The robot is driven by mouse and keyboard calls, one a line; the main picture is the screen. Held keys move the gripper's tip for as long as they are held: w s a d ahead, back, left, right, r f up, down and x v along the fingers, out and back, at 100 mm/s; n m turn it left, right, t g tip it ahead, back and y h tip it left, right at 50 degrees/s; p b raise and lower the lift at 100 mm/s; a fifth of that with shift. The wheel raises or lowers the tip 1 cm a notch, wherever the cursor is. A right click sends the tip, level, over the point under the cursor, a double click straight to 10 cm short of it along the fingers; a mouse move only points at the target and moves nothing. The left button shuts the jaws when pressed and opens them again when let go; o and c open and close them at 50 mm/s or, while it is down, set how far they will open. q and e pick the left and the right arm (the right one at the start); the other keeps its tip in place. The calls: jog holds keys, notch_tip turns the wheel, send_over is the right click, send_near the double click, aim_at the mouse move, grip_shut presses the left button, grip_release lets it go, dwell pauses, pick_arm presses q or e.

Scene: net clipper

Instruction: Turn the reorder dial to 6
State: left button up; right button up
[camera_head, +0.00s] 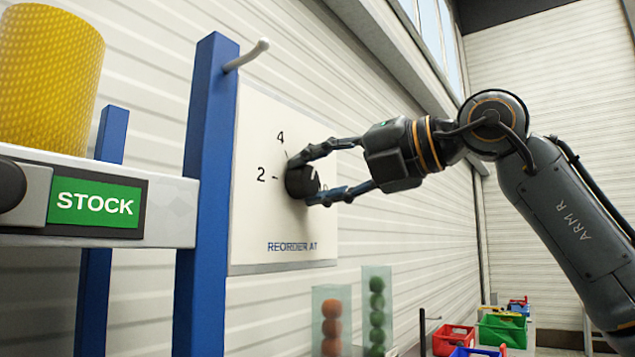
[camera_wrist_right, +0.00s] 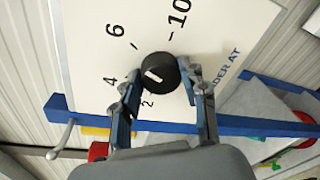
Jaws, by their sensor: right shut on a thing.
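The reorder dial (camera_head: 298,182) is a round black knob on a white panel (camera_head: 262,120) marked "REORDER AT". The dial also shows in the right wrist view (camera_wrist_right: 160,62), with a short white mark on its face. There the mark lies on the side towards 2 and 4; I cannot tell its exact number. The 6 and 10 also show there. My right gripper (camera_head: 304,180) reaches in from the right, one finger above the dial and one below. In the wrist view (camera_wrist_right: 158,74) its fingers close on the dial's two sides. My left gripper is not in view.
A blue post (camera_head: 206,200) with a pale peg (camera_head: 247,54) stands left of the panel. A shelf with a green STOCK label (camera_head: 95,203) holds a yellow roll (camera_head: 50,65). Below are clear tubes of orange balls (camera_head: 331,325) and green balls (camera_head: 377,310), and coloured bins (camera_head: 503,330).

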jog(key=shift+m, duration=0.6)
jog(key=o, duration=1.1)
jog(key=shift+w, duration=0.1)
jog(key=shift+o, duration=0.2)
jog(key=v, duration=1.2)
